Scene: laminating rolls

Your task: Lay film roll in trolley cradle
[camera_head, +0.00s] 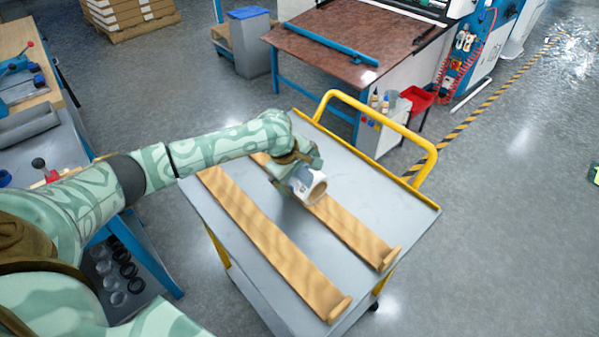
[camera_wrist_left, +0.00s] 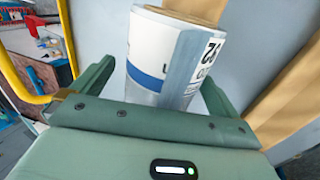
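The film roll (camera_head: 309,188) is a short white roll with a hollow core, above the right-hand part of the trolley top. In the left wrist view the film roll (camera_wrist_left: 165,60) stands between the two fingers, showing printed lettering and a blue band. My left gripper (camera_head: 300,178) is closed around it; the finger contact is partly hidden. The grey trolley (camera_head: 230,250) has a yellow handle. Its cradle is two wooden rails, a left rail (camera_head: 265,240) and a right rail (camera_head: 355,232), each with a raised end. The roll overlaps the right rail in view; whether they touch is unclear. My right gripper is out of view.
A brown-topped table (camera_head: 350,40) with a blue bar stands behind the trolley. A red bin (camera_head: 417,98) is by the machine. A workbench (camera_head: 40,145) is at left. Floor to the right of the trolley is clear.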

